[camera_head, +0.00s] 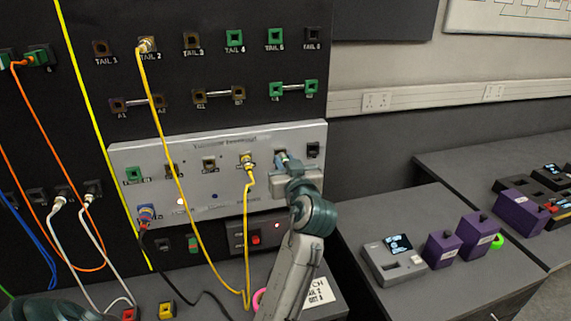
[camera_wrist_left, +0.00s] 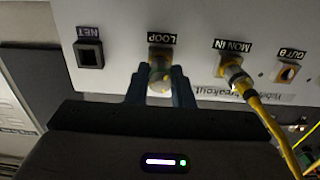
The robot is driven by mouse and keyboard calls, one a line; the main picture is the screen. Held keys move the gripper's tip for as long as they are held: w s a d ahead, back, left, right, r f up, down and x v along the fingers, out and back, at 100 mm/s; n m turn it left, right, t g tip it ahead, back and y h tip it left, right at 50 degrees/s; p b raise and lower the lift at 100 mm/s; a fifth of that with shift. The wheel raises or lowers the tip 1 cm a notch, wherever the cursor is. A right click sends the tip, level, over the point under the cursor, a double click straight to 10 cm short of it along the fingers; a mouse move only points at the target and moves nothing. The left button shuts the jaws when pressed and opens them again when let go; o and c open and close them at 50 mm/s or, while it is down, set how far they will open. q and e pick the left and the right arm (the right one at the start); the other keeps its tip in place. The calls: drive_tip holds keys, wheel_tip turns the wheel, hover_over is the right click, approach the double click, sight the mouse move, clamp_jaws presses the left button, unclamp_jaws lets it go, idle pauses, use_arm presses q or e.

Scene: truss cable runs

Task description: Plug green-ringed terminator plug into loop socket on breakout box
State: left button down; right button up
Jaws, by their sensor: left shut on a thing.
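The breakout box (camera_head: 225,146) is a silver panel on the dark rack wall. Its LOOP socket (camera_wrist_left: 160,52) shows in the left wrist view, which is upside down, between the NET socket (camera_wrist_left: 89,54) and the MON IN socket (camera_wrist_left: 230,62). My left gripper (camera_wrist_left: 160,84) is shut on the terminator plug (camera_wrist_left: 159,76), right in front of the LOOP socket. The plug's front end is at the socket; how deep it sits I cannot tell. Its green ring is not clear. In the head view my left gripper (camera_head: 284,160) hides most of the plug. My right gripper is not in view.
A yellow cable (camera_head: 249,210) is plugged in beside the LOOP socket and hangs close to my left arm. Orange and white cables hang at the left. A grey meter (camera_head: 393,260) and purple boxes (camera_head: 478,234) stand on the right bench.

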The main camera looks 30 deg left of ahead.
use_arm(q)
drive_tip(key=shift+w+a, duration=0.25)
idle(0.3)
drive_tip(key=shift+r+m+p, duration=0.15)
drive_tip(key=shift+m+p, duration=0.7)
drive_tip(key=shift+m, duration=0.15)
drive_tip(key=shift+m+p, duration=0.3)
